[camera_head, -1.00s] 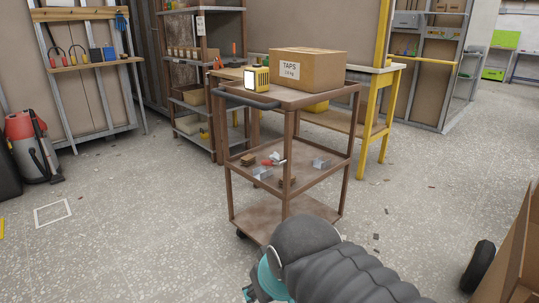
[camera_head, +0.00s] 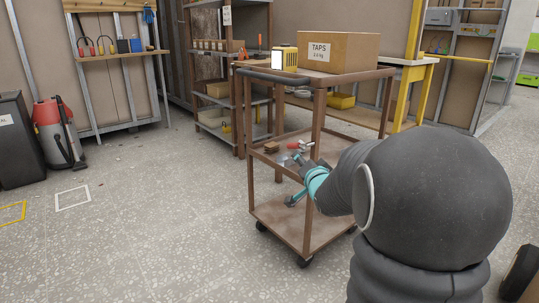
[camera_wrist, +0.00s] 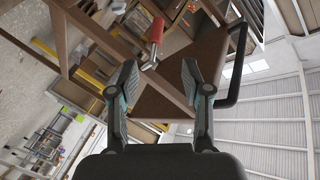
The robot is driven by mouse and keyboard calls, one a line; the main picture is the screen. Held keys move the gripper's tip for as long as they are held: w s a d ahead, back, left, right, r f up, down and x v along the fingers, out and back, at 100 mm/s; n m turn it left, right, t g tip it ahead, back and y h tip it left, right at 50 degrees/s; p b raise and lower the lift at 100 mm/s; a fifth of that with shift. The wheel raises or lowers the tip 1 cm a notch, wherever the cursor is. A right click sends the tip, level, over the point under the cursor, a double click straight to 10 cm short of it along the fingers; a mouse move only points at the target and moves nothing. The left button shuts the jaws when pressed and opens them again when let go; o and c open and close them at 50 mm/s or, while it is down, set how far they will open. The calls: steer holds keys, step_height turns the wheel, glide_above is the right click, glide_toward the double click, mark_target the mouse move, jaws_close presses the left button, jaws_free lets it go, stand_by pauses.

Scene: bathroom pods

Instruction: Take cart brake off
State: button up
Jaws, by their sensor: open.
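The brown cart (camera_head: 283,216) stands ahead of me, with a dark push handle (camera_head: 275,76) at its near top edge. Black caster wheels show at its foot, one at the near corner (camera_head: 305,262); I cannot make out a brake on them. My gripper (camera_head: 293,181) is by the cart's near side at middle-shelf height, partly hidden by my arm. In the wrist view my gripper (camera_wrist: 158,80) is open and empty. A red-handled piece with a metal end (camera_wrist: 156,30) lies beyond the gap between its fingers; I cannot tell whether it is the brake. The handle (camera_wrist: 237,62) shows at right.
A TAPS box (camera_head: 338,51) and a yellow device (camera_head: 284,58) sit on the cart top. Small loose items, one red (camera_head: 300,145), lie on its middle shelf. A workbench (camera_head: 408,72) and a shelf rack (camera_head: 228,96) stand behind.

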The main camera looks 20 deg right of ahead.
mark_target(295, 148)
steer(key=shift+m+t, duration=0.5)
steer(key=shift+t, duration=0.1)
steer(key=w+d, duration=0.1)
steer(key=w, duration=0.4)
steer(key=w+d+f, duration=0.1)
steer(key=w, duration=0.4)
steer(key=w+d+b, duration=0.1)
steer(key=w, duration=0.4)
steer(key=shift+w+d+f, duration=0.3)
steer(key=shift+f, duration=0.05)
jaws_close()
